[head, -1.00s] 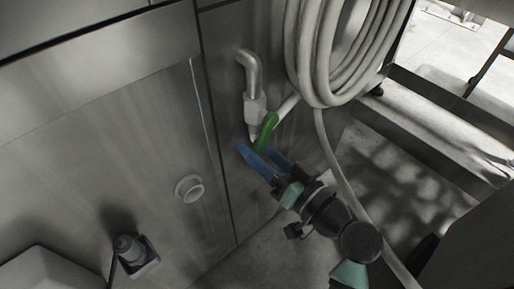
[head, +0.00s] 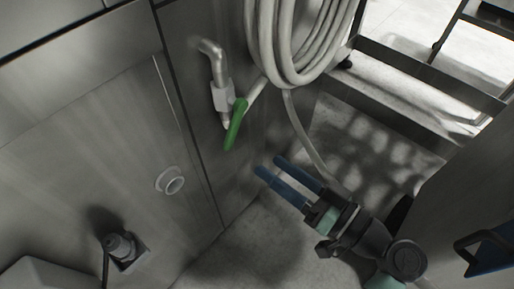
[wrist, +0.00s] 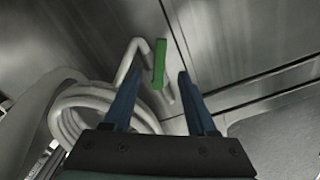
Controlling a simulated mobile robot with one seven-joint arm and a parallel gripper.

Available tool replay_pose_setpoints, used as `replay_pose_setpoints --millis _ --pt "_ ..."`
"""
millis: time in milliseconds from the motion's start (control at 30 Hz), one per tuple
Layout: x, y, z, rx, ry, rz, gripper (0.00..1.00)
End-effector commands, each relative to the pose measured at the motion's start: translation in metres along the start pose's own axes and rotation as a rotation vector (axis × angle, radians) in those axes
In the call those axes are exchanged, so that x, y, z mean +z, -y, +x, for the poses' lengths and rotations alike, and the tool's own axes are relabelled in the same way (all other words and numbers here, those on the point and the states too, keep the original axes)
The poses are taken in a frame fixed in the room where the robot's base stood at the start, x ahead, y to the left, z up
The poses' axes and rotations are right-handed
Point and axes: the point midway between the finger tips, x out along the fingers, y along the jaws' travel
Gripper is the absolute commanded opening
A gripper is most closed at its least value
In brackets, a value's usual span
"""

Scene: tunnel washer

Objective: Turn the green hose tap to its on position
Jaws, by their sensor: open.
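The green tap handle (head: 236,124) is on a pale pipe fitting (head: 222,97) on the steel panel. In the head view it slants downward, its lower end a little to the left. My gripper (head: 268,166) is open and empty, below and to the right of the handle, with a visible gap between them. In the wrist view the green handle (wrist: 159,63) appears between the two blue fingers, beyond their tips. The handle is fully visible in the head view.
A coiled pale hose (head: 300,45) hangs to the right of the tap, and its tail runs down behind my gripper. A round knob (head: 170,180) and a dark plug fitting (head: 121,248) sit on the panel at lower left. The floor below the tap is clear.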

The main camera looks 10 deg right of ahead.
Motion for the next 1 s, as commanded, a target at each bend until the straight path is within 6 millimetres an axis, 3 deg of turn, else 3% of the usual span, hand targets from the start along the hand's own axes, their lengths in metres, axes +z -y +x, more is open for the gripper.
replay_pose_setpoints --millis 133,433,733,867,1000 --pt "0.000 0.000 -0.012 0.001 -0.002 0.001 0.57" --pt "0.000 0.000 -0.014 -0.001 0.000 0.000 0.57" --pt "0.004 0.003 -0.006 -0.003 0.036 0.008 0.04" --pt "0.029 0.014 0.024 -0.005 0.205 0.039 0.00" --pt "0.079 0.035 0.060 0.020 0.516 0.066 0.00"
